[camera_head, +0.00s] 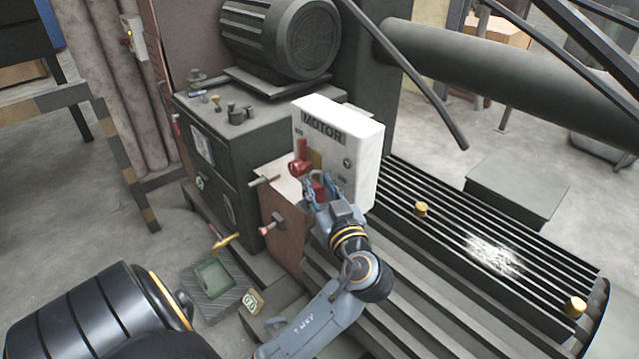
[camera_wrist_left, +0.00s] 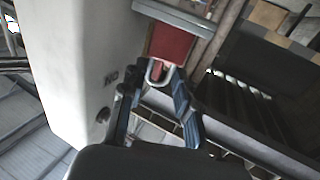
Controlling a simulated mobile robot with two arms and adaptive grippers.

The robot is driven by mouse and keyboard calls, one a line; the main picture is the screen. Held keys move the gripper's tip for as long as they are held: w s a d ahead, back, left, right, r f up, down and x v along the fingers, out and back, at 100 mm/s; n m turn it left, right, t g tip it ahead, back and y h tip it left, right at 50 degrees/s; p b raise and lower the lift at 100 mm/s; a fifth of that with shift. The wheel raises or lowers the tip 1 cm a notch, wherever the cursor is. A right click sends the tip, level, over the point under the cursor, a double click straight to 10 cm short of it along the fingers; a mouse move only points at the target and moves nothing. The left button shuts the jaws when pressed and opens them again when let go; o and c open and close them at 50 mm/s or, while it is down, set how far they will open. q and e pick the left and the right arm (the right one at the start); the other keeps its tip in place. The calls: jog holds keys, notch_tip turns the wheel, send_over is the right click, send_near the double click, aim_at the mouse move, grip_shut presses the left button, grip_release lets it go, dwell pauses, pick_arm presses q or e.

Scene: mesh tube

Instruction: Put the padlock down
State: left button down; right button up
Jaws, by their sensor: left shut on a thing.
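The padlock (camera_wrist_left: 171,42) has a red body and a metal shackle that points back toward my left gripper (camera_wrist_left: 157,88) in the left wrist view. In the head view the padlock (camera_head: 318,188) is a small red patch at the fingertips, partly covered by them. My left gripper (camera_head: 316,192) is shut on the padlock, in front of the white MOTOR box (camera_head: 365,150). I cannot tell whether the padlock touches the box. My right gripper is not in view.
A red knob (camera_head: 299,167) sticks out from the box just above my left gripper. A dark green tray (camera_head: 240,291) lies low at the left, with a small tag (camera_head: 254,301) at its edge. A slatted rack (camera_head: 450,235) with brass knobs lies to the right.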

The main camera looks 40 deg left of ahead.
pick_arm(q)
jog(key=shift+f, duration=0.1)
jog(key=c, duration=1.4)
grip_release()
jog(key=shift+o, duration=0.6)
jog(key=shift+r, duration=0.2)
jog(key=b+v, duration=0.3)
jog(key=v, duration=0.9)
jog(key=shift+b, duration=0.3)
